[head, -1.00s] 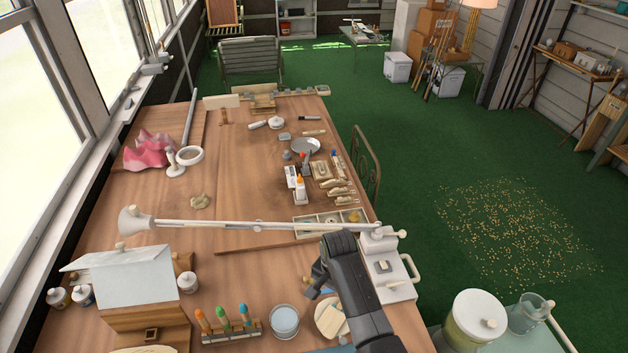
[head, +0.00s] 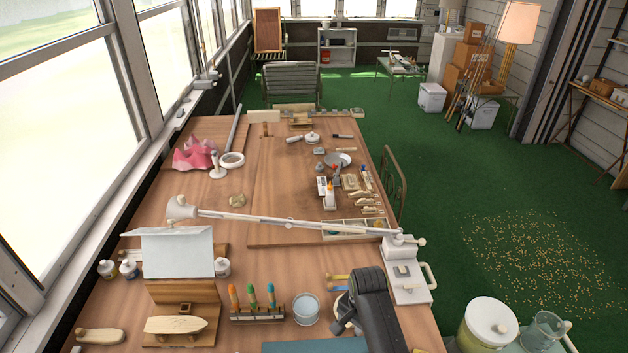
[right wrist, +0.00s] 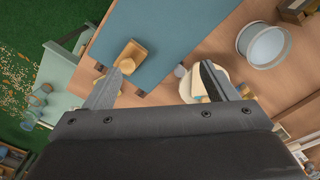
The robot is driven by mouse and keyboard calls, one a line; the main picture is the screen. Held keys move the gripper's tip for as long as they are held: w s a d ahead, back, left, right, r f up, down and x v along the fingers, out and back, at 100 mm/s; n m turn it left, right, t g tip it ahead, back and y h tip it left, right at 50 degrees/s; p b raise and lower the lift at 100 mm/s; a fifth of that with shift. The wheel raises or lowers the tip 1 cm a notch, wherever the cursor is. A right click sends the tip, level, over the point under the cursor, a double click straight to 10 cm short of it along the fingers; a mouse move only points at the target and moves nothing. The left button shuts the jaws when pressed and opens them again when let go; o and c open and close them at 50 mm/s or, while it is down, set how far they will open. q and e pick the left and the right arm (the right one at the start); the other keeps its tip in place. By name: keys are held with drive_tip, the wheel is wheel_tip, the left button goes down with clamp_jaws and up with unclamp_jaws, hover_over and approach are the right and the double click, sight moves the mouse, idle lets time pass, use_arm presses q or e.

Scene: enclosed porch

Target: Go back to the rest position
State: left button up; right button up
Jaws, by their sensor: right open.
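My right gripper (head: 342,318) is at the near right part of the wooden workbench (head: 215,262). Its dark arm comes in from the bottom of the head view. In the right wrist view its two jaws (right wrist: 160,82) are apart, with nothing held between them. Below them are the edge of a blue mat (right wrist: 160,35) with a tan wooden block on it, and a pale round item beside the right jaw. My left gripper is not in view.
A jointed lamp (head: 290,224) reaches across the bench, its base at the right edge. Jars (head: 487,325) stand right.

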drive_tip(key=s+d+n+t, duration=0.2)
drive_tip(key=s+d, duration=1.1)
drive_tip(key=s, duration=0.1)
drive_tip(key=s+d+r+n+t+h, duration=0.1)
drive_tip(key=s+d+r+n, duration=0.2)
drive_tip(key=s+r, duration=0.3)
drive_tip(key=s+d+r+n+t+h, duration=0.1)
drive_tip(key=s+d+r+n, duration=0.25)
drive_tip(key=s, duration=0.55)
wheel_tip(320, 180, down, 32)
drive_tip(key=d+g+b, duration=0.2)
drive_tip(key=b, duration=0.6)
use_arm(q)
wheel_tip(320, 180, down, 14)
drive_tip(key=b, duration=0.6)
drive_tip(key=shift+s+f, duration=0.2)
use_arm(e)
drive_tip(key=s+a+f, duration=0.1)
drive_tip(key=s+f, duration=0.6)
drive_tip(key=f, duration=0.4)
drive_tip(key=s+f+y, duration=0.1)
drive_tip(key=s+f, duration=0.6)
drive_tip(key=f, duration=0.5)
drive_tip(key=shift+s+a+f+m+g, duration=0.15)
drive_tip(key=shift+s+a+m+g, duration=0.2)
drive_tip(key=shift+a+m+g, duration=0.1)
